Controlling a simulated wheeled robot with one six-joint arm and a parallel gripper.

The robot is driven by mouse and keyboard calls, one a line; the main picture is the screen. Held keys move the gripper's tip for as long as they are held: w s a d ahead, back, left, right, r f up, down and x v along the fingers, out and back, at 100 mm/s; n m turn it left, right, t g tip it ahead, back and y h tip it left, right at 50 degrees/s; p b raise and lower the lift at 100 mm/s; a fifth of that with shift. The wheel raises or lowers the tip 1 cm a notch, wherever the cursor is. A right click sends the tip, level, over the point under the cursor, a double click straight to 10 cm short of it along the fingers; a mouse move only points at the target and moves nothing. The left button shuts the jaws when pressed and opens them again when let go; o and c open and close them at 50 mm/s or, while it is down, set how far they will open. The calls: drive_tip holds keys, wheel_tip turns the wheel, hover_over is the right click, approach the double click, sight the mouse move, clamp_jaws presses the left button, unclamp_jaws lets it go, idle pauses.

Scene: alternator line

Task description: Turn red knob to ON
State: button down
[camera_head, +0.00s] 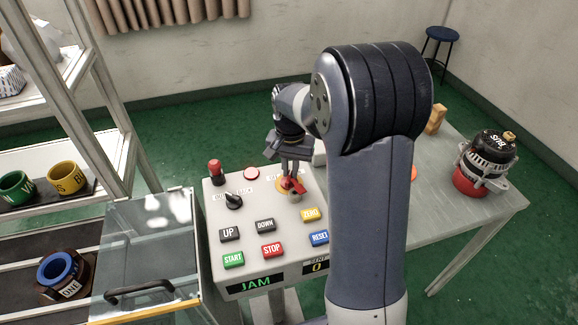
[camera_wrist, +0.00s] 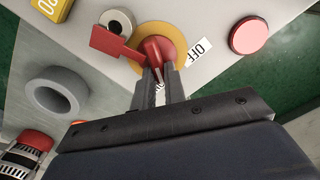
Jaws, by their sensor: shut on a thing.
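The red knob (camera_wrist: 157,47) sits on a round yellow plate (camera_wrist: 178,40) on the grey control panel. An OFF label (camera_wrist: 199,50) shows beside the plate in the wrist view; another label is partly hidden between the fingers. My gripper (camera_wrist: 160,75) is shut on the red knob. A red tab (camera_wrist: 113,43) sticks out from the knob toward a grey ring-shaped part (camera_wrist: 116,22). In the head view the knob (camera_head: 293,184) is at the panel's upper right, and my gripper (camera_head: 290,174) comes down onto it from above.
The panel also has a black selector (camera_head: 233,201), a red round button (camera_head: 251,173), a red lamp (camera_head: 215,170), several labelled buttons and a JAM display (camera_head: 255,284). An alternator (camera_head: 488,160) stands on the table at right. A glass-lidded conveyor (camera_head: 150,245) is at left.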

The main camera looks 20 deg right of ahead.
drive_tip(key=shift+s+d+m, duration=0.1)
drive_tip(key=shift+d+m, duration=0.1)
drive_tip(key=shift+m, duration=1.3)
drive_tip(key=c, duration=1.5)
unclamp_jaws()
drive_tip(key=shift+o, duration=0.2)
drive_tip(key=shift+r, duration=0.1)
wheel_tip(320, 180, up, 11)
